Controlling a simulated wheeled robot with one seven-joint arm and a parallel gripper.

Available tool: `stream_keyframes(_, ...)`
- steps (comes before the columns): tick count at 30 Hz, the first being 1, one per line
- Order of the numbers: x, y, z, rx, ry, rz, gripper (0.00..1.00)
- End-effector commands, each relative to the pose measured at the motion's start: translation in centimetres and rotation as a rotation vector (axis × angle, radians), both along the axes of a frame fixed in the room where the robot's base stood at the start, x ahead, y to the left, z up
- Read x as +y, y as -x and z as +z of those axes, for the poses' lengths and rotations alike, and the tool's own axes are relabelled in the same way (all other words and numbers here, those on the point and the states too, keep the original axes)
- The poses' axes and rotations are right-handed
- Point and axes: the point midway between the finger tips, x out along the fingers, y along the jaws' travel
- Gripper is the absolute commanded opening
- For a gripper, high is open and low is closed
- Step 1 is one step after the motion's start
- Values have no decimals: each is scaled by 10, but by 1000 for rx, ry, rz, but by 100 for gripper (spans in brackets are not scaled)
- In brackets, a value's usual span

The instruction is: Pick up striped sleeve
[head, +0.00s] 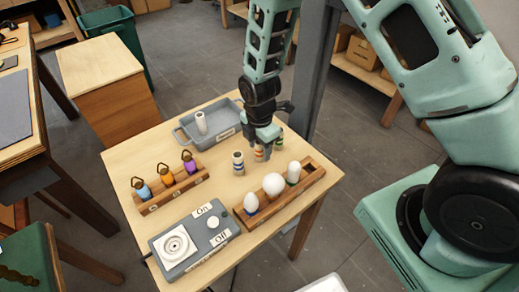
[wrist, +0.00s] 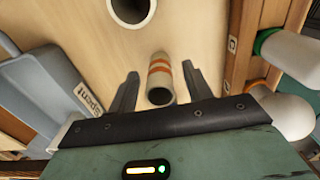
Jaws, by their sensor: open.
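A cream sleeve with orange stripes (head: 260,153) stands on the small wooden table. In the wrist view the striped sleeve (wrist: 160,78) lies between the two fingers, with clear gaps on both sides. My gripper (head: 264,141) is right above it in the head view, partly hiding it. In the wrist view my gripper (wrist: 160,72) is open and holds nothing.
A grey tray (head: 181,134) holding a white cylinder is at the back left. A wooden rack (head: 318,174) with several bulbs stands at the right. A rack of coloured holders (head: 150,208) and a grey switch box (head: 163,269) are nearer the front left.

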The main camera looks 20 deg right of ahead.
Motion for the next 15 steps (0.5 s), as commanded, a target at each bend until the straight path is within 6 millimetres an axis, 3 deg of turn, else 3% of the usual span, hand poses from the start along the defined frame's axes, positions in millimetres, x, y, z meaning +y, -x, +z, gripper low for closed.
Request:
stream_keyframes(1, 0, 0, 0, 0, 0, 0, 41)
stream_keyframes(5, 0, 0, 0, 0, 0, 0, 5)
stream_keyframes(6, 0, 0, 0, 0, 0, 0, 3)
stream_keyframes(15, 0, 0, 1, 0, 0, 0, 3)
